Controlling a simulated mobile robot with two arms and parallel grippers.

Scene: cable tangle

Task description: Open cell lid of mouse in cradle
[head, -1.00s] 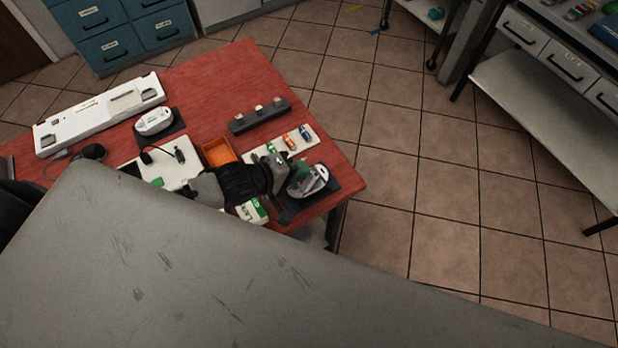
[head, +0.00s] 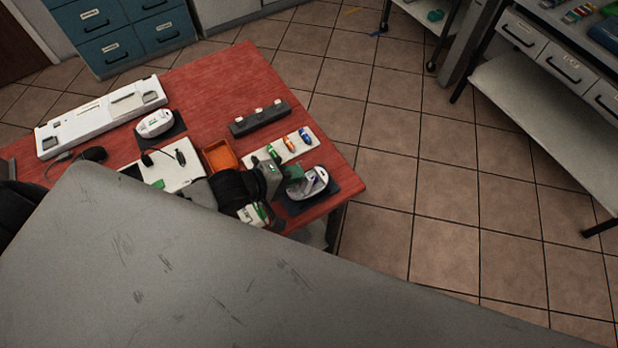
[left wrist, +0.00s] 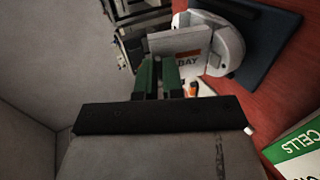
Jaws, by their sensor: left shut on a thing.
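The white mouse (head: 321,178) sits on a dark cradle base (head: 325,200) near the table's right corner. It also shows at the top of the left wrist view (left wrist: 232,38). My left gripper (head: 295,184) reaches over its left side. In the left wrist view, its green fingers (left wrist: 164,68) are close together, shut on the pale cell lid (left wrist: 175,42). The lid looks tilted up beside an orange label and the letters "BAY". The fingertips partly hide where lid and mouse meet. My right gripper is not in view.
A second white mouse (head: 154,124) stands on a dark pad further back. An orange tray (head: 220,156), a strip with coloured cells (head: 293,143) and a dark bar (head: 260,118) are close to my left arm. A white-and-green cells box (left wrist: 300,150) lies near the gripper.

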